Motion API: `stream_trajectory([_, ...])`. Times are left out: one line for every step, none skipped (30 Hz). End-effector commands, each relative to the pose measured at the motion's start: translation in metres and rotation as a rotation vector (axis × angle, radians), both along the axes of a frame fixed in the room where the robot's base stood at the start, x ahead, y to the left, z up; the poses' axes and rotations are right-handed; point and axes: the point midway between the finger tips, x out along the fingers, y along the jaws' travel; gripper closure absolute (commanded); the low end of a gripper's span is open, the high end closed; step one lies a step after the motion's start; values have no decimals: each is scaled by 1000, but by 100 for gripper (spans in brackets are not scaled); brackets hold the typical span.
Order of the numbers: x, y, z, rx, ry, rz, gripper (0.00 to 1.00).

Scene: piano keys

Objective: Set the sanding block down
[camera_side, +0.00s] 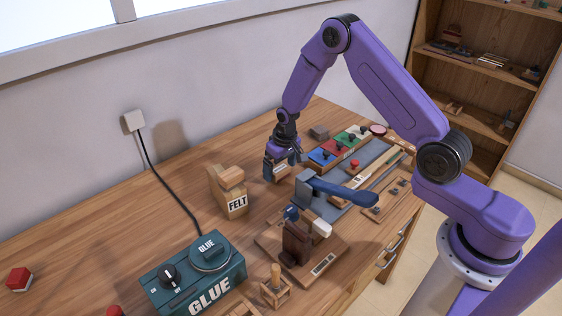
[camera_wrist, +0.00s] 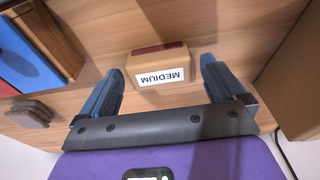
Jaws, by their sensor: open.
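A wooden block labelled MEDIUM (camera_wrist: 158,67), with a dark red strip on its far side, appears to be the sanding block. It seems to rest on the wooden table. My gripper (camera_wrist: 160,74) is open, with one blue finger on each side of the block and a small gap showing at both sides. In the side view my gripper (camera_side: 283,164) is low over the table's far middle, with the block (camera_side: 282,173) partly hidden between its fingers.
A blue, red and green tray row (camera_side: 336,147) and a grey block (camera_side: 319,132) lie to the right. A FELT holder (camera_side: 236,205) stands at the left. A blue-handled tool (camera_side: 340,190) and a GLUE pot (camera_side: 195,280) are nearer the camera. Table left of FELT is mostly clear.

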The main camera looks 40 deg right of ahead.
Motion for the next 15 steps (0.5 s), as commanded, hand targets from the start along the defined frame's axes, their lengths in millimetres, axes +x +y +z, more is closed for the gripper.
stream_trajectory([0,0,2,0,-1,0,3])
stream_trajectory([0,0,4,0,-1,0,3])
stream_trajectory([0,0,7,0,-1,0,3])
stream_trajectory([-1,0,10,0,-1,0,3])
stream_trajectory([-1,0,14,0,-2,0,3])
stream_trajectory([-2,0,19,0,-2,0,3])
stream_trajectory([-2,0,24,0,-3,0,3])
stream_trajectory([-3,0,28,0,-3,0,3])
stream_trajectory([-4,0,35,0,-4,0,3])
stream_trajectory([-5,0,40,0,-4,0,3])
stream_trajectory([-5,0,46,0,-4,0,3])
stream_trajectory([-6,0,53,0,-4,0,3])
stream_trajectory([-7,0,58,0,-5,0,3])
stream_trajectory([-8,0,63,0,-4,0,3])
stream_trajectory([-9,0,70,0,-4,0,3])
